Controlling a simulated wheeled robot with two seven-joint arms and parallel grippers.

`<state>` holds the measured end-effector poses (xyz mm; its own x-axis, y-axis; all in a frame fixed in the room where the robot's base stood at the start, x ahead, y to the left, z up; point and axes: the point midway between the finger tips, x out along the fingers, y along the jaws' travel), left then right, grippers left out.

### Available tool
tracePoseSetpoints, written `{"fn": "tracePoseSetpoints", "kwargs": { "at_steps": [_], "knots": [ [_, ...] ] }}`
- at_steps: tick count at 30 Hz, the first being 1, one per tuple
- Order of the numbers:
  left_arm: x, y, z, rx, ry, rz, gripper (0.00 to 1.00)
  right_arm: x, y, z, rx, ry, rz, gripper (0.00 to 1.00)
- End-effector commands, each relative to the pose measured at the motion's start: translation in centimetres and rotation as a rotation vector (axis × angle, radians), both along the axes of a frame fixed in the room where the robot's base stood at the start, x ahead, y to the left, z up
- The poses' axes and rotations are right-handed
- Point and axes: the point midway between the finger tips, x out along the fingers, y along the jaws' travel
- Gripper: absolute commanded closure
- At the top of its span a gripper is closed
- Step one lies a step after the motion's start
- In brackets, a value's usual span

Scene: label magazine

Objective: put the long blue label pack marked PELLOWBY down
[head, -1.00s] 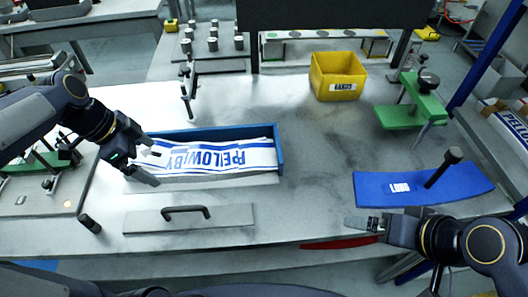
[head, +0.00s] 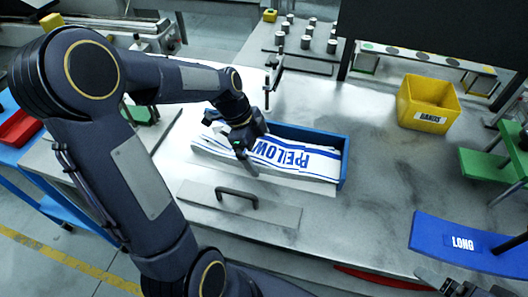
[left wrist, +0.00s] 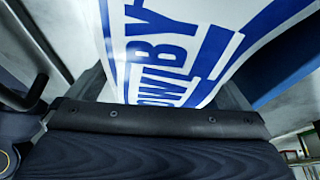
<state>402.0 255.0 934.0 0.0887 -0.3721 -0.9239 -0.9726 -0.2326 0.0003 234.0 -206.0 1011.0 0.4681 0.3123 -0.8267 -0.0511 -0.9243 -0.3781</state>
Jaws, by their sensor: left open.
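The long white-and-blue label pack (head: 285,157), with blue lettering partly readable as PELLOWBY, lies lengthwise in a blue-walled magazine (head: 345,165). Its left end is partly hidden by my left gripper. My left gripper (head: 229,144) is open at that left end, its fingers apart.
A grey plate with a dark handle (head: 238,205) lies in front of the magazine. A blue mat marked LONG (head: 440,238) is at the right, with a dark post over it. A yellow bin (head: 428,103) and a green stand (head: 490,166) stand behind. Bare table lies between.

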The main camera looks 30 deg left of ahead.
Motion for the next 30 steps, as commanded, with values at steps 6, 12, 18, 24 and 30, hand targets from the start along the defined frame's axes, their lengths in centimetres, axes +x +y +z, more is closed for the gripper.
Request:
{"fn": "tracePoseSetpoints", "kwargs": {
  "at_steps": [6, 12, 18, 24, 30],
  "knots": [
    [0.0, 0.0, 0.0, 0.0, 0.0, 0.0, 0.07, 0.0, 0.0, 0.0, 0.0, 0.0, 0.0, 0.0],
    [0.0, 0.0, 0.0, 0.0, 0.0, 0.0, 0.33, 0.0, 0.0, 0.0, 0.0, 0.0, 0.0, 0.0],
    [0.1, 0.0, 0.1, -0.001, -0.002, 0.001, 0.55, 0.0, 0.0, 0.0, 0.0, 0.0, 0.0, 0.0],
    [0.1, 0.0, 0.2, 0.0, -0.003, 0.001, 0.55, 0.0, 0.0, 0.0, 0.0, 0.0, 0.0, 0.0],
    [0.2, 0.0, 1.2, 0.0, -0.006, 0.001, 0.55, 0.0, 0.0, 0.0, 0.0, 0.0, 0.0, 0.0]
  ]
}}
